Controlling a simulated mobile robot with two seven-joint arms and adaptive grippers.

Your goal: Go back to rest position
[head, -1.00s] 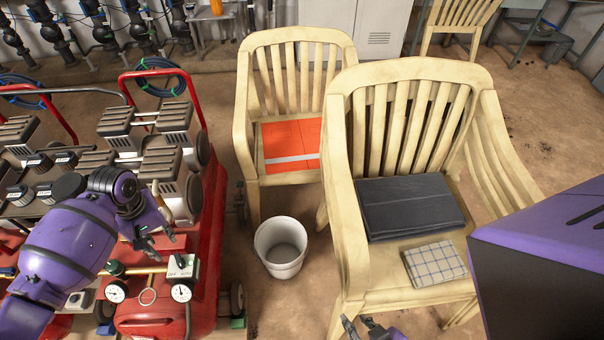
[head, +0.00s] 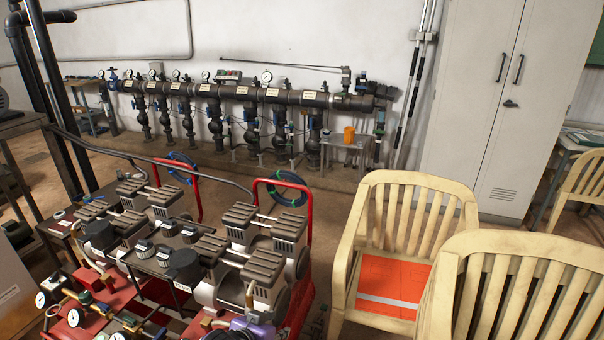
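A small purple and black part of my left arm (head: 252,329) shows at the bottom edge of the head view, in front of the red compressor cart (head: 300,300). The fingers of my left gripper cannot be made out, so I cannot tell whether it is open or shut. My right arm and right gripper are out of view.
Two pale wooden chairs stand at the right; the farther chair (head: 345,255) has an orange-red folder (head: 395,284) on its seat. The nearer chair (head: 447,275) is cut off below. A pipe manifold (head: 250,95) runs along the back wall. A grey cabinet (head: 485,100) stands behind the chairs.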

